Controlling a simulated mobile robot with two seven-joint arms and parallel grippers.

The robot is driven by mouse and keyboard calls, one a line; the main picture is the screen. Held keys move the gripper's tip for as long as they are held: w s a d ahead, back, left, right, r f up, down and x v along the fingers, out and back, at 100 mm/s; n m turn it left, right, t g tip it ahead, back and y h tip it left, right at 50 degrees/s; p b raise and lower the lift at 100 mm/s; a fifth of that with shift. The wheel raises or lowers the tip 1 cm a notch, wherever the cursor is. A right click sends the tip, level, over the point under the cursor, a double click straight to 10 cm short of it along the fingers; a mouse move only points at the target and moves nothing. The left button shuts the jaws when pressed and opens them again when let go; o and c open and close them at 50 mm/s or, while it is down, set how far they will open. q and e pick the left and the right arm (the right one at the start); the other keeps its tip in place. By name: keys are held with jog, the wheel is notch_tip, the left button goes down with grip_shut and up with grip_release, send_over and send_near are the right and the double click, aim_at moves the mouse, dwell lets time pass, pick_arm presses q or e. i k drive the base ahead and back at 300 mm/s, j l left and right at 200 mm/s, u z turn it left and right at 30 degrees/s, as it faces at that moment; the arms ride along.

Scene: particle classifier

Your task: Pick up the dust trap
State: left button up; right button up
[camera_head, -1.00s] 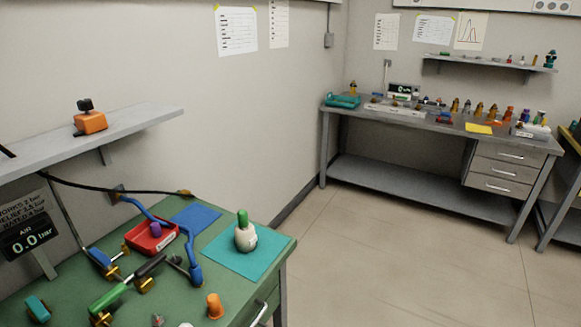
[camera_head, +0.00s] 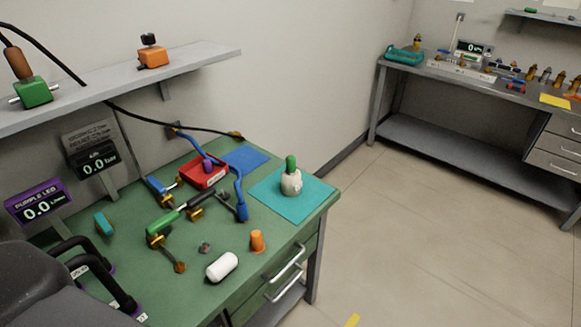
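No object in view is plainly labelled as the dust trap, so I cannot tell which one it is. A white rounded bottle (camera_head: 291,184) with a green top stands upright on a teal mat (camera_head: 318,203) at the bench's right end. A white cylinder (camera_head: 222,267) lies on its side near the green bench's front edge. An orange tapered piece (camera_head: 257,241) stands upright to its right. A small dark piece (camera_head: 204,247) lies just behind the cylinder. Neither of my grippers shows in this view.
The green bench (camera_head: 200,292) also holds a red tray (camera_head: 214,178), blue tubing (camera_head: 240,196) and a green-handled fitting (camera_head: 165,224). A grey shelf (camera_head: 205,57) overhangs behind. Open floor (camera_head: 440,225) lies to the right.

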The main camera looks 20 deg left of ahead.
aim_at(292, 183)
jog(key=i+l, duration=0.4)
jog(key=i, duration=0.2)
jog(key=i+l, duration=0.45)
jog(key=i+u, duration=0.1)
jog(key=u, duration=0.7)
jog(key=i+l+u, duration=0.1)
jog(key=u, duration=0.3)
